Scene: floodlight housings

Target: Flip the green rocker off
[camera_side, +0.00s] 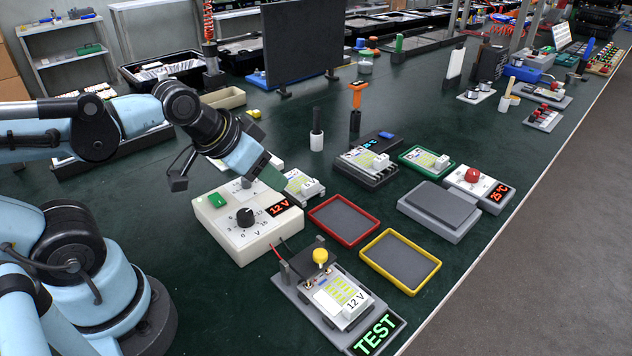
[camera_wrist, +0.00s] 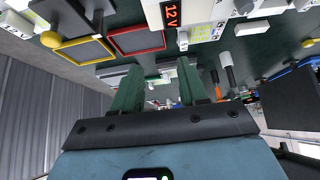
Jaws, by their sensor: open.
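The green rocker (camera_side: 217,200) sits on the top left of a white power supply box (camera_side: 238,236) in the side view. The box also has a black knob (camera_side: 245,217) and a red display (camera_side: 278,207) reading 12 V. My gripper (camera_side: 272,178) hangs near the box's far right corner, to the right of the rocker and apart from it. In the wrist view my gripper's green fingers (camera_wrist: 157,85) are spread with nothing held between them. The display (camera_wrist: 172,13) shows at the wrist view's top edge; the rocker is not visible there.
A red tray (camera_side: 343,220) and a yellow tray (camera_side: 401,261) lie right of the box. A test fixture (camera_side: 335,300) with a yellow knob stands in front, its sign reading TEST. A dark panel (camera_side: 303,45) stands behind. Small housings crowd the right side.

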